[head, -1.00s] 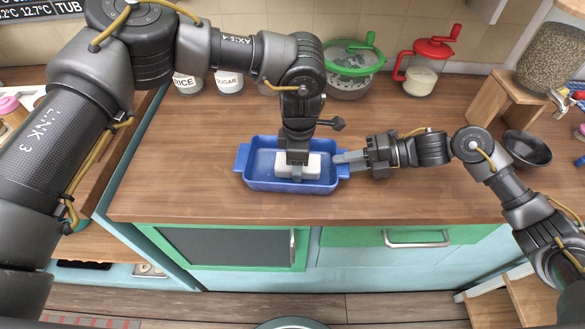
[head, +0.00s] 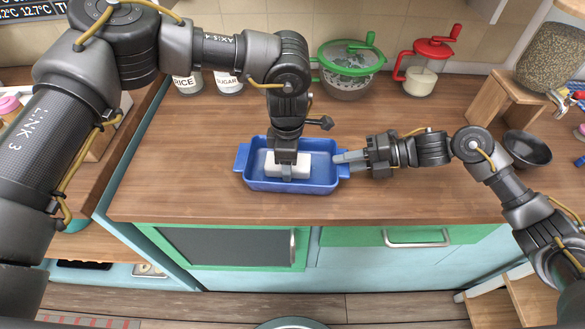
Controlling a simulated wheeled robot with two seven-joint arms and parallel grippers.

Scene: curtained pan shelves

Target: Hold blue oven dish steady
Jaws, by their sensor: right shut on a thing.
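The blue oven dish (head: 320,183) sits on the wooden counter, with a handle at each end. My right gripper (head: 346,161) comes in from the right and is shut on the dish's right handle. My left gripper (head: 286,168) points down into the dish from above. A white block (head: 298,171) lies inside the dish at the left gripper's fingers, which partly hide it. I cannot see clearly whether the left fingers grip the block.
The wooden counter (head: 200,130) is clear around the dish. At the back stand rice and sugar jars (head: 228,82), a green-lidded bowl (head: 349,80) and a red-handled jar (head: 420,80). A dark bowl (head: 527,150) and a wooden stand (head: 500,100) are at right.

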